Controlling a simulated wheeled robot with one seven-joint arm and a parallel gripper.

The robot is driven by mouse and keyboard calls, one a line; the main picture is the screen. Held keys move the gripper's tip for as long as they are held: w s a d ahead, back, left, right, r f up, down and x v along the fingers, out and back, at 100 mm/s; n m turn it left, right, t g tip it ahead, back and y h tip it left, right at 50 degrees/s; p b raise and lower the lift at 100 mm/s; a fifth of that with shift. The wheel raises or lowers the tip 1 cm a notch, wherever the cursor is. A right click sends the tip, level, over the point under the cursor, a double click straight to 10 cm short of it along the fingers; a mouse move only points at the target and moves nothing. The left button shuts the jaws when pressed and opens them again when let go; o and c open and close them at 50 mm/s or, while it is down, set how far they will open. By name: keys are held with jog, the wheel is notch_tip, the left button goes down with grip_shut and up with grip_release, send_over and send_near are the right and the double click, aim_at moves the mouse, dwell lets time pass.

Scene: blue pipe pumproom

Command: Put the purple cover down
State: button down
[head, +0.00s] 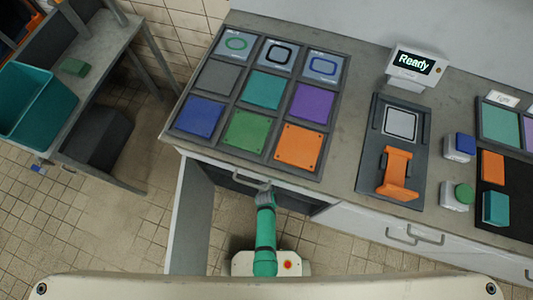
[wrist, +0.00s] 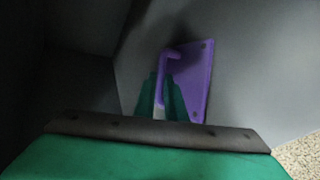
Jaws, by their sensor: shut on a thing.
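The purple cover (wrist: 194,82) is a flat plate with a bent purple handle, tilted against dark grey surfaces in the wrist view. My gripper (wrist: 162,88) is shut on its handle, with a green finger on each side. Whether the plate touches the surface behind it, I cannot tell. In the head view my arm reaches under the counter's front edge at an open cabinet, so the fingers and the cover are hidden there.
An open cabinet door (head: 192,220) stands left of my arm. Above, the grey counter (head: 350,95) carries a dark grid of coloured squares, including a purple square (head: 312,103). An orange bracket (head: 397,173) and a "Ready" display (head: 416,64) are to the right.

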jog(key=shift+d, duration=0.2)
jog(key=c, duration=1.8)
grip_release()
jog(key=shift+s+a+f, duration=0.1)
jog(key=shift+a, duration=0.05)
